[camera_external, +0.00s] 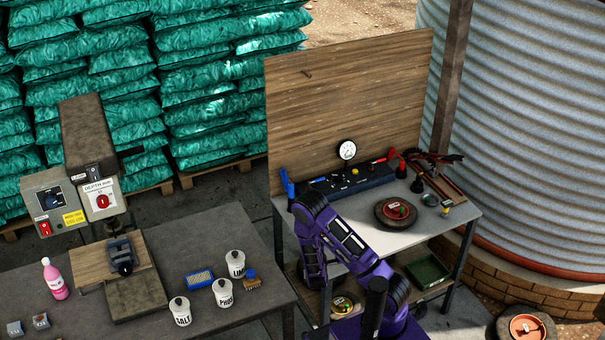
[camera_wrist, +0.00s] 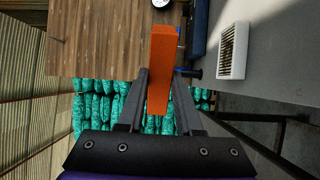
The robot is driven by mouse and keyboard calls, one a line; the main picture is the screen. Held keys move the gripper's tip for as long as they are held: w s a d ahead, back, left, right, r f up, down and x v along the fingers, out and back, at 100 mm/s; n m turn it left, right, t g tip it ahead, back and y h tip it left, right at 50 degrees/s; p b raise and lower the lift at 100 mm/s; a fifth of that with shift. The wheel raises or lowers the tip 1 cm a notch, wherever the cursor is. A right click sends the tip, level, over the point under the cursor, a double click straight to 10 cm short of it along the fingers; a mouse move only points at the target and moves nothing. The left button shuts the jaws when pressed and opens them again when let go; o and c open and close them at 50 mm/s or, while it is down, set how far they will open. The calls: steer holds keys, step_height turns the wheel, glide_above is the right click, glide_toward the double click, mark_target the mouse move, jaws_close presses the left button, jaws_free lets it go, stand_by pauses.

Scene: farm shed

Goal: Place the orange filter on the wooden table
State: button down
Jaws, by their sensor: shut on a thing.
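In the wrist view my gripper (camera_wrist: 158,98) is shut on a long, flat orange block, the orange filter (camera_wrist: 161,55), which sticks out past the fingertips. In the external view my purple arm bends over the left part of the workbench, and my fingers and the held filter cannot be made out there. The workbench has a light grey top (camera_external: 362,222) and an upright wooden backboard (camera_external: 350,90), which also shows in the wrist view (camera_wrist: 95,40). A grey-topped table (camera_external: 200,240) stands to the left. I cannot tell which one is the wooden table.
A dial gauge (camera_external: 347,149) and a dark tool rack (camera_external: 355,181) line the back of the workbench. A round dark dish (camera_external: 395,213) sits to the right. A white slotted tray (camera_wrist: 232,50) lies on the grey top. Canisters (camera_external: 223,292) and a drill press (camera_external: 90,150) occupy the left table.

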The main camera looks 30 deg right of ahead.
steer(key=w+d+m+g+h+b, duration=0.4)
steer(key=d+b, duration=0.1)
steer(key=d, duration=0.8)
steer(key=w+d+m+g+h+b, duration=0.3)
steer(key=d+g+h+b, duration=0.1)
steer(key=d, duration=0.9)
steer(key=shift+w+d+f+b, duration=0.1)
steer(key=shift+f+b, duration=0.3)
steer(key=shift+f, duration=2.1)
steer(key=shift+d+f+b, duration=0.1)
steer(key=shift+f+b, duration=0.25)
steer(key=shift+f, duration=2.1)
steer(key=shift+f+b, duration=0.45)
steer(key=shift+f, duration=0.05)
steer(key=c, duration=0.6)
jaws_free()
